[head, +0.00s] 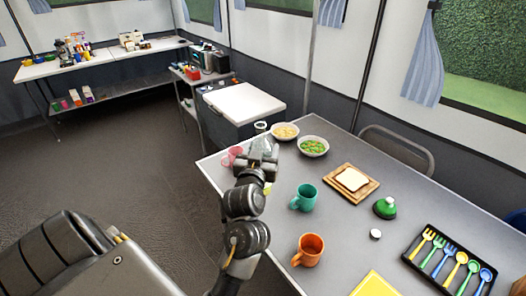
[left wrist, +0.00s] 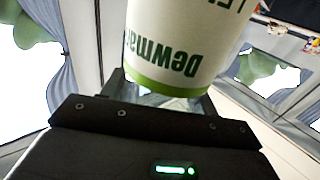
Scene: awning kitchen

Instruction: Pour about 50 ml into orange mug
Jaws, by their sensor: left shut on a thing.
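The orange mug (head: 308,251) stands upright near the front edge of the grey table, its handle toward the left. My left gripper (head: 263,158) is over the table's far left part, well beyond the orange mug. It is shut on a bottle (left wrist: 185,45) with a white label, dark green lettering and a green band. In the left wrist view the lettering is upside down and the bottle runs out of the top of the picture. The liquid level cannot be seen. My right gripper is not in view.
A teal mug (head: 305,198) stands between gripper and orange mug; a pink mug (head: 232,156) is left of the gripper. Two bowls (head: 313,147) (head: 285,131), a bread board (head: 351,184), a green-topped object (head: 385,207) and a cutlery tray (head: 413,258) occupy the table.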

